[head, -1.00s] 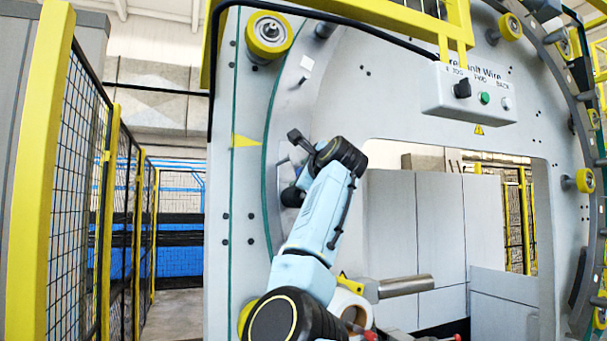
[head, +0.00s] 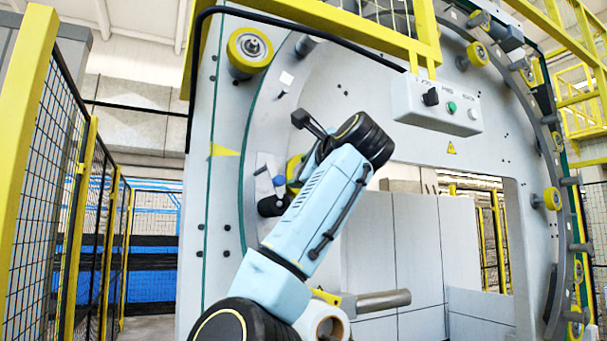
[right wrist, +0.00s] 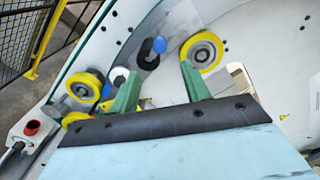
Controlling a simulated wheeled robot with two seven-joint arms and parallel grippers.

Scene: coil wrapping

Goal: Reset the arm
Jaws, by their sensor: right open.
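My right arm (head: 320,215), light blue with black joints, rises in front of the grey wrapping machine (head: 220,105) in the head view. Its bent wrist (head: 362,140) is at the top, and the fingers are hidden there. In the right wrist view my right gripper (right wrist: 160,88) has two green fingers spread apart with nothing between them. Beyond the fingers are a blue-tipped knob (right wrist: 158,45) and a yellow roller (right wrist: 202,52); contact cannot be told. The blue knob also shows in the head view (head: 278,181). My left gripper is not in view.
A control box (head: 437,104) hangs right of the wrist. A white roll (head: 322,322) and a metal bar (head: 382,301) are low beside my arm. A yellow-framed mesh fence (head: 50,190) stands left. A red-button box (right wrist: 28,130) shows in the wrist view.

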